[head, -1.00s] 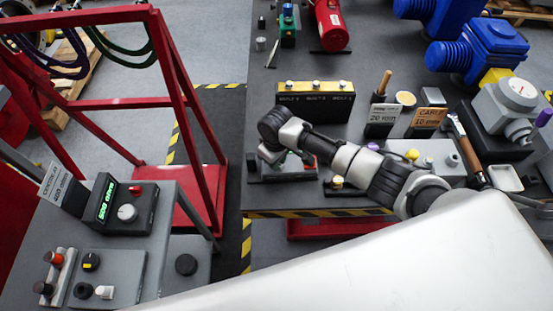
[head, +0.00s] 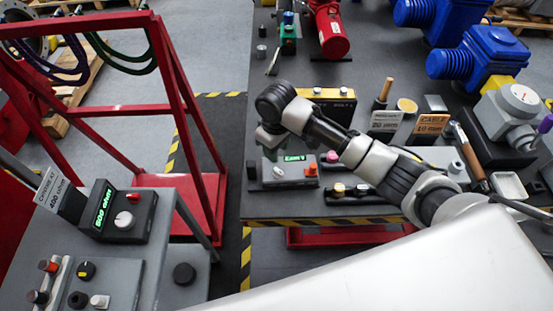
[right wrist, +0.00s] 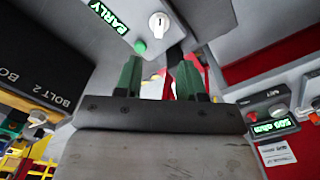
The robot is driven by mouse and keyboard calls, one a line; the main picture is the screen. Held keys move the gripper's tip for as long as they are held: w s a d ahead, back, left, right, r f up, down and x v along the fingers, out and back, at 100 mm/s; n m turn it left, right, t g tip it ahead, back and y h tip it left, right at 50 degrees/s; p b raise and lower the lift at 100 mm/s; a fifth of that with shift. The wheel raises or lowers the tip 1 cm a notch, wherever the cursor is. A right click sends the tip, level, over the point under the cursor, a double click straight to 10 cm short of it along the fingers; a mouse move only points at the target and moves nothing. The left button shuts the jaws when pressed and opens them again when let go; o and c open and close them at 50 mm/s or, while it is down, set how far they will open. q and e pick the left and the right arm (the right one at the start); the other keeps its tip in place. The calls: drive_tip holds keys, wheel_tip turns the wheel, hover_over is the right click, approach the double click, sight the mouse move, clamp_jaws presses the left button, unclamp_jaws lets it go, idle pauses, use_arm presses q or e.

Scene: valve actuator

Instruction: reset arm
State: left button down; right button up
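My right gripper (head: 268,148) hangs from the arm that comes in from the right, over the table's left edge. It is beside the grey control box (head: 290,171), which has a lit green display, a white knob and a red button. In the right wrist view the gripper's green fingers (right wrist: 158,78) stand apart with nothing seen between them. That box's display (right wrist: 108,17) reads "EARLY" there, with the white knob (right wrist: 158,24) and a green button close to the fingertips. My left gripper is not in view.
A side stand holds another box (head: 124,211) reading "500 ohm". A red frame (head: 185,120) stands at the left. A bolt holder (head: 328,103), labelled bins (head: 385,121), a hammer (head: 468,152) and a gauge unit (head: 505,115) crowd the table.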

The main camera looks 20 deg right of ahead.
drive_tip(key=shift+r, duration=0.7)
